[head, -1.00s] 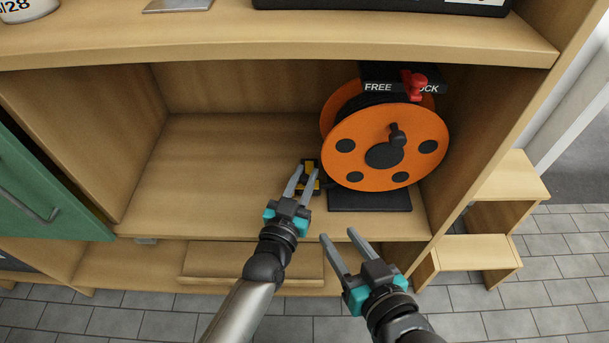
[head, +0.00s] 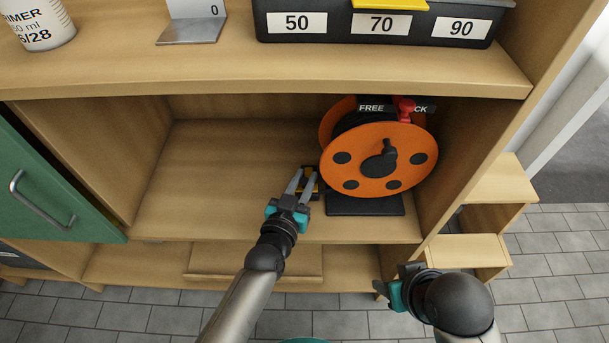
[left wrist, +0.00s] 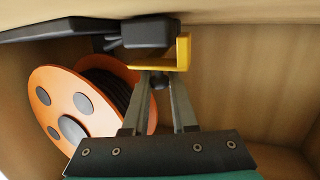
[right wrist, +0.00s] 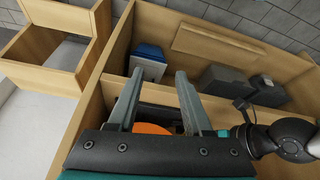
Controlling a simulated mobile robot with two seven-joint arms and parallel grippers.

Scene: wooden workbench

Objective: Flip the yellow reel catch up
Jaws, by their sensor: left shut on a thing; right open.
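The yellow reel catch (head: 311,186) sits low on the shelf floor, just left of the reel's black base. In the left wrist view it is a yellow angled piece (left wrist: 182,52) beside a black block. My left gripper (head: 300,178) is at it, its fingers closed about a small dark knob under the yellow piece. The orange reel (head: 362,170) stands upright in the cubby, with a red lever (head: 404,108) at the FREE/LOCK label. My right gripper (head: 383,289) is open and empty, low in front of the shelf; its spread fingers show in the right wrist view (right wrist: 157,92).
The upper shelf board (head: 280,75) overhangs the cubby and carries a black numbered case (head: 340,22), a metal bracket (head: 190,30) and a white tin (head: 38,25). A green door (head: 60,190) is at the left, wooden steps (head: 470,250) at the right. The cubby's left half is clear.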

